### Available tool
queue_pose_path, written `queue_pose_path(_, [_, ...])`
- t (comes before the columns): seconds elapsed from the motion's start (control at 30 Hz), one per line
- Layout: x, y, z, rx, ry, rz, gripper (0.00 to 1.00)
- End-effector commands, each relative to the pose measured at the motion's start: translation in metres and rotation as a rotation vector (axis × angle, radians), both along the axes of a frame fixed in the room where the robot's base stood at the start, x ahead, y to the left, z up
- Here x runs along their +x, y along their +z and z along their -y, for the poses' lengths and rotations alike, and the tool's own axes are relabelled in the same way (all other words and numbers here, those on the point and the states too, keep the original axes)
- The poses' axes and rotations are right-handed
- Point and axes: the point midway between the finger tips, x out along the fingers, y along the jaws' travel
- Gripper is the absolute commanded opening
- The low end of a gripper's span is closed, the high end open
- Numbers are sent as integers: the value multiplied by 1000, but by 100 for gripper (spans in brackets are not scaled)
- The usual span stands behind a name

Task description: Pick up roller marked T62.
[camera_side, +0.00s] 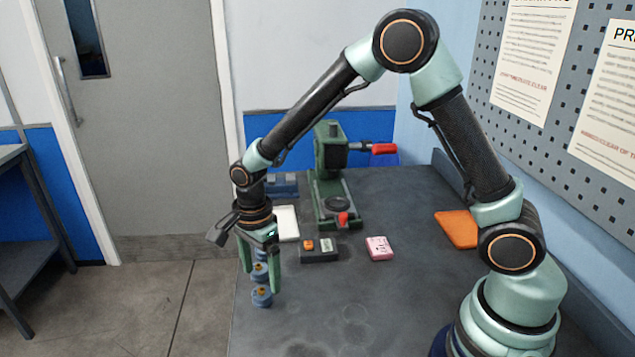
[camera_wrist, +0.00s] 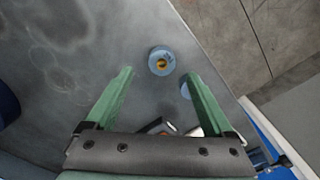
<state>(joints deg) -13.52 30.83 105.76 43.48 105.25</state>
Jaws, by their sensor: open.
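In the wrist view a roller (camera_wrist: 161,61) lies just beyond and between the fingertips (camera_wrist: 158,74).
A dark box with an orange button (camera_side: 318,250), a pink block (camera_side: 379,248) and a white pad (camera_side: 287,223) lie beyond the rollers. A green press (camera_side: 331,160) stands at the back. An orange pad (camera_side: 456,229) lies right. The front bench is clear.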

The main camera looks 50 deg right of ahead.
Motion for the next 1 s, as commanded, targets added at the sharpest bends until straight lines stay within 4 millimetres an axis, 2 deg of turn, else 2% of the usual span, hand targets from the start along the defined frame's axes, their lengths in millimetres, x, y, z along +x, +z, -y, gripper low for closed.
queue_pose_path(0.4, [3,-47,-2,0,1,-1,87])
queue_pose_path(0.73, [3,-53,-2,0,1,2,87])
queue_pose_path(0.93, [3,-53,-2,0,1,1,10])
queue_pose_path(0.97, [3,-53,-2,0,1,1,0])
queue_pose_path(1.0, [3,-53,-2,1,1,2,0])
